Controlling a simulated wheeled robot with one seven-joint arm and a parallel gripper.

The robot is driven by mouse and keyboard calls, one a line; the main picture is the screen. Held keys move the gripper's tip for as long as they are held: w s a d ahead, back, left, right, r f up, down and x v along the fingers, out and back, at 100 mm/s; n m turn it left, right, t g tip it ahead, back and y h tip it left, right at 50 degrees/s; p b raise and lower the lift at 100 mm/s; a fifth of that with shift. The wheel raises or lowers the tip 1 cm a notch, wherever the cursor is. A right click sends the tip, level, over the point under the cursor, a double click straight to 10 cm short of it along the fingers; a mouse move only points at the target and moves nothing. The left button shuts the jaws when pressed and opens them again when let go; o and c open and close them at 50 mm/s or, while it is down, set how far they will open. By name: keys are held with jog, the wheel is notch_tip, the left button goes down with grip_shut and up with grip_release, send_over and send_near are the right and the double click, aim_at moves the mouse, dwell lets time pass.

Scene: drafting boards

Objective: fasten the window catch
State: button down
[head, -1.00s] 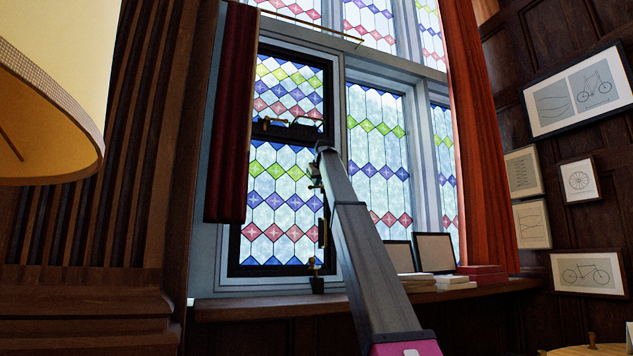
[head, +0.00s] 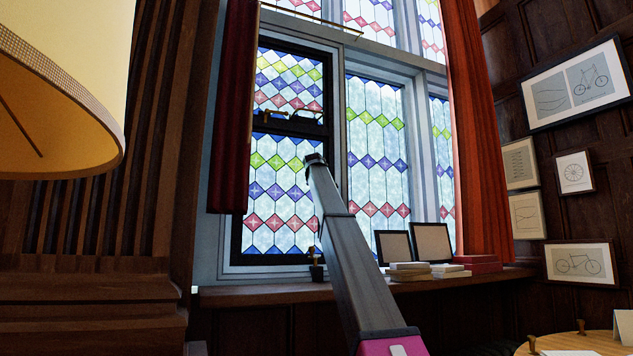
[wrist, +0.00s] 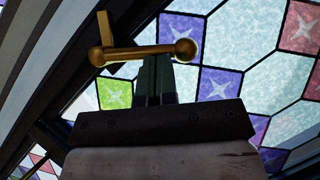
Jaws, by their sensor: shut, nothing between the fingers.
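The window sash (head: 288,133) has a dark frame and coloured leaded panes. In the head view, brass-coloured hardware (head: 273,114) sits on its dark cross rail, too small to read clearly. In the wrist view, a brass catch handle (wrist: 140,52) with a ball at each end lies across the picture, with a short brass arm rising from its left end to the dark frame. My gripper (wrist: 158,65) has its dark green fingers shut together and empty. The handle crosses in front of the fingertips; whether they touch is unclear. The gripper cannot be made out in the head view.
A dark red curtain (head: 233,120) hangs left of the sash and an orange-red one (head: 480,140) at the right. A large lampshade (head: 60,70) fills the upper left.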

jog(key=d+n+t, duration=0.1)
jog(key=d+f+n+h, duration=0.1)
jog(key=w+f+n+t, duration=0.1)
jog(key=shift+d+f+n+t+h, duration=0.2)
jog(key=shift+d+n+t+h, duration=0.1)
jog(key=shift+d+h, duration=0.1)
dwell(0.4)
dwell(0.5)
